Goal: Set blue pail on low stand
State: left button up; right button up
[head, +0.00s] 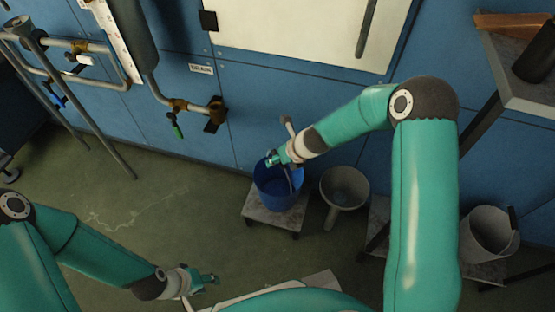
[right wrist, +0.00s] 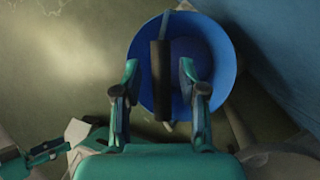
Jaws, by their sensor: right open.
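The blue pail (head: 271,194) stands upright on the low stand (head: 256,214), a small grey-topped platform by the blue wall. My right gripper (head: 277,160) is over the pail's rim. In the right wrist view my right gripper (right wrist: 159,72) is open, with the pail's dark handle grip (right wrist: 160,95) between its fingers and a gap on each side. The blue pail (right wrist: 222,62) shows behind the grip in that view. My left gripper (head: 212,279) is low at the front, well away from the pail, with its fingers apart and nothing seen between them.
A grey funnel-like vessel (head: 344,187) stands just right of the pail. A grey bucket (head: 488,236) is farther right. Pipes with a green-handled valve (head: 176,127) run along the wall at left. The floor (head: 130,190) left of the stand is clear.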

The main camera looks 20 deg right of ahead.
jog(key=shift+r, duration=0.15)
jog(key=p+v, duration=0.6)
jog(key=v, duration=0.5)
jog(key=s+a+f+n+g, duration=0.1)
jog(key=s+a+f+n, duration=0.1)
jog(key=s+f+n, duration=0.2)
jog(key=s+a+f+n+g, duration=0.2)
jog(key=s+f+n, duration=0.3)
jog(key=s+n, duration=0.5)
jog(key=s+a+f+n+g, duration=0.1)
jog(key=s+a+f+n, duration=0.2)
jog(key=s+n, duration=0.5)
jog(key=f+n, duration=0.1)
jog(key=n, duration=0.9)
jog(key=shift+a+f+n, duration=0.15)
jog(key=shift+a+n, duration=0.15)
jog(key=shift+a, duration=0.05)
notch_tip(320, 180, up, 31)
jog(key=p, duration=3)
jog(key=shift+f+p, duration=0.15)
jog(key=shift+p, duration=0.15)
